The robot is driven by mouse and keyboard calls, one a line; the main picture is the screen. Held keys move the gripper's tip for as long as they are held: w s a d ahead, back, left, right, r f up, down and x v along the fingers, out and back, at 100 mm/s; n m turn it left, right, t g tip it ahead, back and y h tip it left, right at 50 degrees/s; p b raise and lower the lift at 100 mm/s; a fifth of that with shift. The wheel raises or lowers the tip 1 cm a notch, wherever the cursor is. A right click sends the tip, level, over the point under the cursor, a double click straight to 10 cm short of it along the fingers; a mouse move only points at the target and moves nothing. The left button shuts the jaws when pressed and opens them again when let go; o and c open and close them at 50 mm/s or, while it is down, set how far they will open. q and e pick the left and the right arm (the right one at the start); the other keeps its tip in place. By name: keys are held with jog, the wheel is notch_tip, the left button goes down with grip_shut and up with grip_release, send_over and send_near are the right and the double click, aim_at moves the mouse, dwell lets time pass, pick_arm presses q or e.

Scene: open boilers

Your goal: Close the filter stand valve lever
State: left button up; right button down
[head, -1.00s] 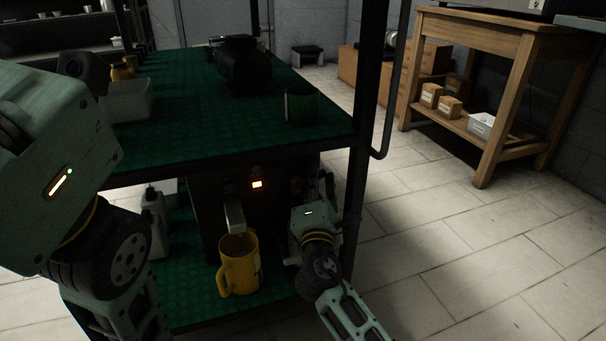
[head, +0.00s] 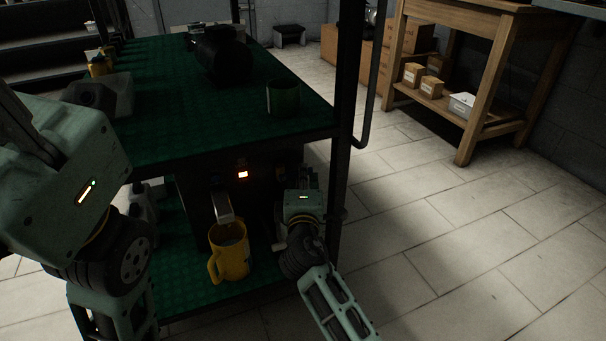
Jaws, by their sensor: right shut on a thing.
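A yellow mug (head: 232,258) stands upright under the spout. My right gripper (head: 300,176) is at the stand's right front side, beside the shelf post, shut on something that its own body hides. The valve lever cannot be made out clearly. My left arm fills the left edge of the view, and its fingertips are not visible.
The upper green shelf (head: 180,125) overhangs the stand and carries a green cup (head: 283,97) and a dark round machine (head: 222,58). A black post (head: 343,120) rises just right of my right gripper. A wooden table (head: 487,60) stands at the right, with clear tiled floor before it.

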jog(key=shift+f, duration=0.2)
jog(key=c, duration=1.7)
grip_release()
jog(key=shift+r, duration=0.1)
jog(key=s, duration=0.8)
jog(key=s+a, duration=0.1)
jog(key=s, duration=0.3)
